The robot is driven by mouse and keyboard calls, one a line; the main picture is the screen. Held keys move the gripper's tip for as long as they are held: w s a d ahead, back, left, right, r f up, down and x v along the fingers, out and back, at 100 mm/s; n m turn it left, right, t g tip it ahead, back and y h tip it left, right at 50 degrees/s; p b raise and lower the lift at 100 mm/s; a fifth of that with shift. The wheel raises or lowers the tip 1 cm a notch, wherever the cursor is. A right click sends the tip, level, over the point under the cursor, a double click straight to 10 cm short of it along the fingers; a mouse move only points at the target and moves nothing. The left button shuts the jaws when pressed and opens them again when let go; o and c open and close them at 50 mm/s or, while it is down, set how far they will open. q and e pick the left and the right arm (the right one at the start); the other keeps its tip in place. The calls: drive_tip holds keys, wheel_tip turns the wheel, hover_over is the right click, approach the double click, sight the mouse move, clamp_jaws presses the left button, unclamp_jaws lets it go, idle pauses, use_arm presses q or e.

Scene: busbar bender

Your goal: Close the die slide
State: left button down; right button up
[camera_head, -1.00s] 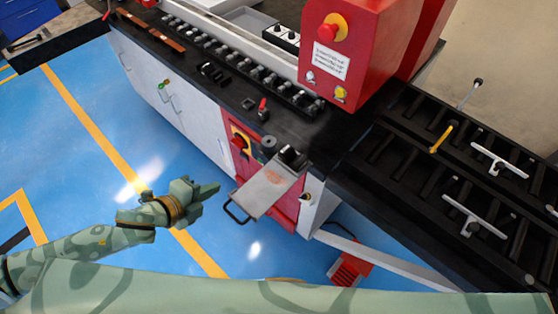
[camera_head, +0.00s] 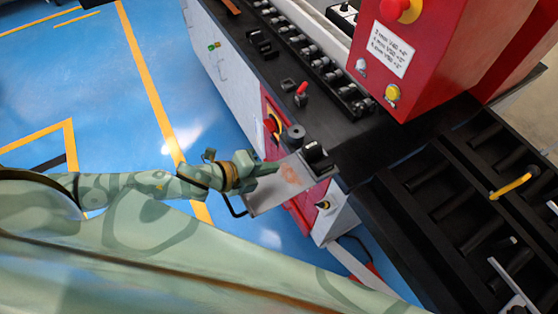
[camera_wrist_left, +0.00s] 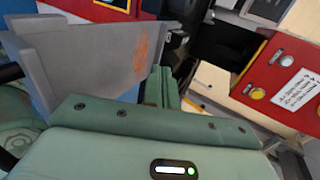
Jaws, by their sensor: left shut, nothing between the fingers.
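The die slide (camera_head: 283,187) is a grey metal plate with a brownish mark, sticking out from the machine's front edge. A dark loop handle (camera_head: 232,207) is at its outer end. In the left wrist view the slide (camera_wrist_left: 85,60) fills the upper left, close to the fingers. My left gripper (camera_head: 272,167) is shut and empty, at the left edge of the slide by its outer half. In the left wrist view the gripper's fingers (camera_wrist_left: 161,85) are together beside the plate; I cannot tell whether they touch it. My right gripper is not in view.
A red control box (camera_head: 430,60) with a red emergency button stands on the black bench. A row of rollers (camera_head: 310,60) runs along the bench. A black roller table (camera_head: 450,200) is at the right. Blue floor (camera_head: 110,110) is open at the left.

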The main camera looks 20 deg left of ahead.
sight(359, 136)
use_arm(q)
drive_tip(key=x, duration=0.7)
drive_tip(key=shift+w+d+f+b, duration=0.1)
drive_tip(key=shift+d+b, duration=0.05)
drive_tip(key=shift+b, duration=0.15)
drive_tip(key=shift+w+d+f, duration=0.25)
drive_tip(key=shift+w, duration=0.1)
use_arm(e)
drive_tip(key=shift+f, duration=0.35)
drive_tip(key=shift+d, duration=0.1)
